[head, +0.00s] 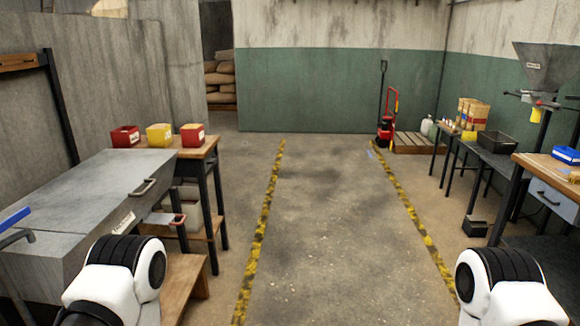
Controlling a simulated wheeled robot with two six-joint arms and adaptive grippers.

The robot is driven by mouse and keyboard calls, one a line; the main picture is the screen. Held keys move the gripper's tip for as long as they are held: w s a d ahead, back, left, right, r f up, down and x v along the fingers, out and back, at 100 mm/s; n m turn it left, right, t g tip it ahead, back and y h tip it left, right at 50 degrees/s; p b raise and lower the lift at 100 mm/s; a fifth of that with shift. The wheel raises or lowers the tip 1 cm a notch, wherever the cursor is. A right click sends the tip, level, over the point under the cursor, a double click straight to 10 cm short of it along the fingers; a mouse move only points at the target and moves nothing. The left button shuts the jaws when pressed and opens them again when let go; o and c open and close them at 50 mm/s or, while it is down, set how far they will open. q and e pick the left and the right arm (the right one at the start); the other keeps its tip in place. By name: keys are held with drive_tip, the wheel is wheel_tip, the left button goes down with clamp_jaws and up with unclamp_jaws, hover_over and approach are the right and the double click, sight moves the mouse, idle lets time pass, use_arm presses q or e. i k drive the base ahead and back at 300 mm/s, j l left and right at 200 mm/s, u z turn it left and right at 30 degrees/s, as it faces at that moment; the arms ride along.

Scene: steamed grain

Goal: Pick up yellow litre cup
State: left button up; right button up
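No object can be surely told as the yellow litre cup at this distance. A yellow box-like container (159,134) stands between two red ones on the wooden table at the left. A small yellow object (536,114) shows under the grey hopper at the right. Another small yellow object (469,136) is at the right-hand tables, near the brown bags. Only the white and black links of my two arms show at the bottom left and bottom right. Neither gripper is in the picture, and nothing is seen held.
A grey metal chest (80,205) with a handle stands at the left. At the right are a black crate (495,142), a workbench with a drawer (551,197) and a blue tray (567,154). A pallet (415,143) lies at the back. The floor between the yellow-black lines is clear.

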sight(158, 136)
drive_tip(key=i, duration=0.55)
drive_tip(key=i+l+u, duration=0.15)
drive_tip(key=i, duration=0.95)
drive_tip(key=i+l+u, duration=0.1)
drive_tip(key=i, duration=0.45)
